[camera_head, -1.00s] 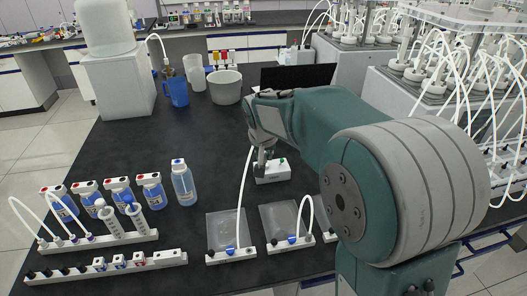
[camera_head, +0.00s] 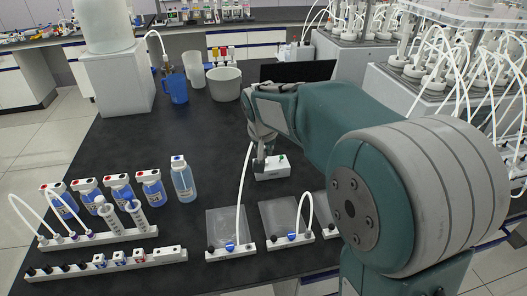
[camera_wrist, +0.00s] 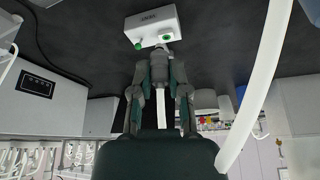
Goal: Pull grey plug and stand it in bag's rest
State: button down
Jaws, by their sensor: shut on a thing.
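My gripper (camera_wrist: 160,82) is shut on a grey plug (camera_wrist: 159,62) in the wrist view. A white hose piece shows between the fingers behind the plug. The plug's tip is at the edge of a small white box (camera_wrist: 150,23) with a green ring and a green knob; I cannot tell whether it is seated there. In the head view my gripper (camera_head: 262,158) is at the white box (camera_head: 273,172), pointing down. A clear bag (camera_head: 228,222) lies in front, with a white rest bar (camera_head: 231,253) at its near edge. A white hose (camera_head: 241,195) rises from there towards my gripper.
A second bag (camera_head: 279,213) with its bar (camera_head: 290,241) lies to the right. Racks (camera_head: 110,262), blue-labelled bottles (camera_head: 183,180) and syringes stand left. A grey tub (camera_head: 223,84) and blue jug (camera_head: 176,89) stand behind. The black bench between is clear.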

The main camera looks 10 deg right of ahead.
jog(key=shift+r, duration=1.2)
jog(key=shift+r, duration=0.6)
jog(key=s+a, duration=0.3)
jog(key=s, duration=0.4)
jog(key=s+a, duration=0.4)
jog(key=s, duration=0.4)
jog(key=shift+a, duration=0.15)
dwell(0.4)
jog(key=shift+f, duration=0.1)
jog(key=shift+w+f, duration=0.1)
jog(key=shift+f, duration=9.35)
